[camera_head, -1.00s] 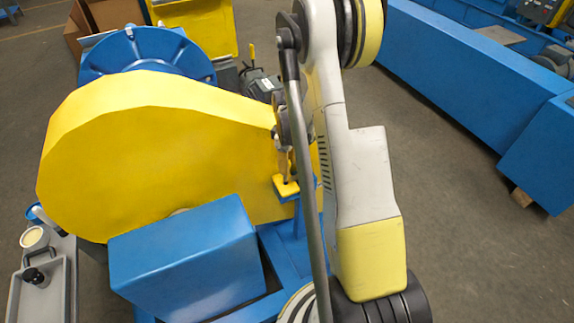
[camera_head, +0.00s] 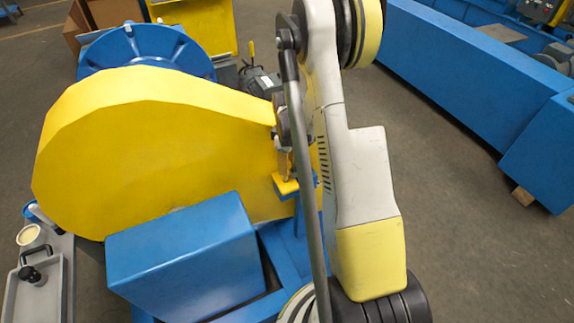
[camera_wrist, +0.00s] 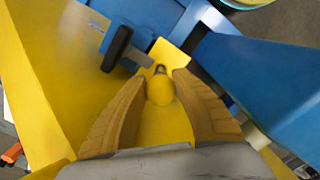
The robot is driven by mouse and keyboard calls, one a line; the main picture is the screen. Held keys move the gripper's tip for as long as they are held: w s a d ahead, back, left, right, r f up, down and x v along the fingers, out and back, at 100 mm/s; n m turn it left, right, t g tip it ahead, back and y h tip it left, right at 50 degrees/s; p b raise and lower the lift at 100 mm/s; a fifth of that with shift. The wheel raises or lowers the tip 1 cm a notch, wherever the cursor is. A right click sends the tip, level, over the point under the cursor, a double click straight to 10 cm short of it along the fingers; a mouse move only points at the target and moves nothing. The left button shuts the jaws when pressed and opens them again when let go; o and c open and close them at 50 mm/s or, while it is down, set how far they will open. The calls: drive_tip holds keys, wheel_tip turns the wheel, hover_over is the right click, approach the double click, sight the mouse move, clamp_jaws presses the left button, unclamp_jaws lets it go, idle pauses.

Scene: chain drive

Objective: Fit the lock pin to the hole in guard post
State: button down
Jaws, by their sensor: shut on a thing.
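My gripper (camera_wrist: 162,78) points down over a yellow tab (camera_wrist: 172,54) beside the yellow guard. Its two tan fingers are closed around a yellow rounded piece (camera_wrist: 160,91), apparently the head of the lock pin, with a small dark loop at its far end. The pin's shank is hidden. In the head view my gripper (camera_head: 286,163) is small and partly behind my arm, just above the yellow tab (camera_head: 286,186). The tab sits at the top of a blue post (camera_head: 301,218), apparently the guard post. I cannot see the hole or tell whether the pin is in it.
The large yellow guard (camera_head: 150,150) stands immediately left of my gripper. A black handle (camera_wrist: 117,47) sticks up close to the left finger. A blue box (camera_head: 185,258) is in front, and a grey tray (camera_head: 42,285) stands at lower left.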

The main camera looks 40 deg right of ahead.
drive_tip(key=shift+f+b, duration=0.45)
drive_tip(key=shift+f, duration=1.65)
drive_tip(key=c, duration=1)
unclamp_jaws()
wheel_tip(320, 180, up, 12)
